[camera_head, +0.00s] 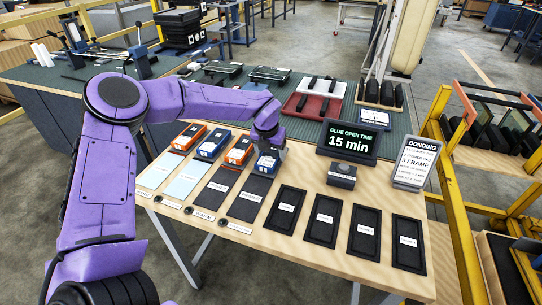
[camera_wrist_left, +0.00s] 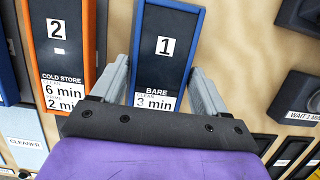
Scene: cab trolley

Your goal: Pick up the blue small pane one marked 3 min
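The blue small pane (camera_wrist_left: 165,45) carries the number 1 and a label reading "BARE" and "3 min" in the left wrist view. In the head view this blue pane (camera_head: 267,162) is the rightmost of the row on the wooden bench, partly covered by my gripper. My left gripper (camera_wrist_left: 160,75) is open, with one grey finger on each side of the pane's near end and small gaps beside it. In the head view my left gripper (camera_head: 268,148) is right over that pane. My right gripper is not in view.
An orange pane (camera_wrist_left: 60,45) marked 2, "COLD STORE", lies close left of it. Another orange pane (camera_head: 188,137) and a blue pane (camera_head: 212,145) lie further left. Dark mats, black trays (camera_head: 325,222), a "15 min" display (camera_head: 350,140) and a bonding sign (camera_head: 416,162) are nearby.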

